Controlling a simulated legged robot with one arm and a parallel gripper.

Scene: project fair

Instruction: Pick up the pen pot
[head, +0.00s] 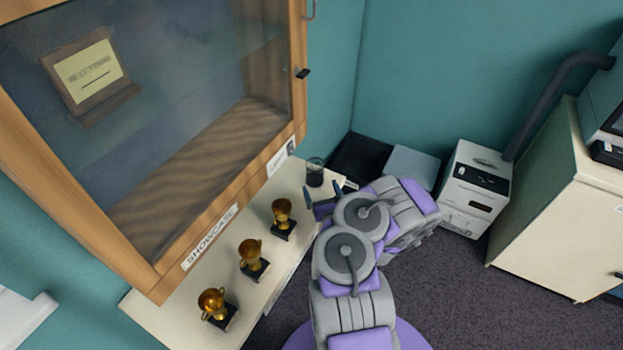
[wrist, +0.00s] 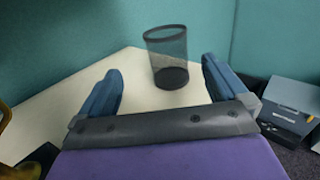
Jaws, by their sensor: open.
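The pen pot (head: 315,172) is a dark mesh cup that stands upright at the far end of a pale shelf below the showcase. In the wrist view the pen pot (wrist: 168,58) looks empty and stands near the shelf's corner. My gripper (wrist: 162,78) is open, with one blue finger to the left of the pot and one to the right in the picture. The pot appears beyond the fingertips, and I see no contact. In the head view my gripper (head: 322,192) is just in front of the pot, partly hidden by my arm.
Several gold trophies (head: 252,257) on black bases line the shelf (head: 185,312). The wooden glass showcase (head: 222,208) rises behind them. A dark bin (head: 360,158) and a white machine (head: 474,190) with a duct stand past the shelf. A cream cabinet (head: 545,215) is at right. Carpet is clear at lower right.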

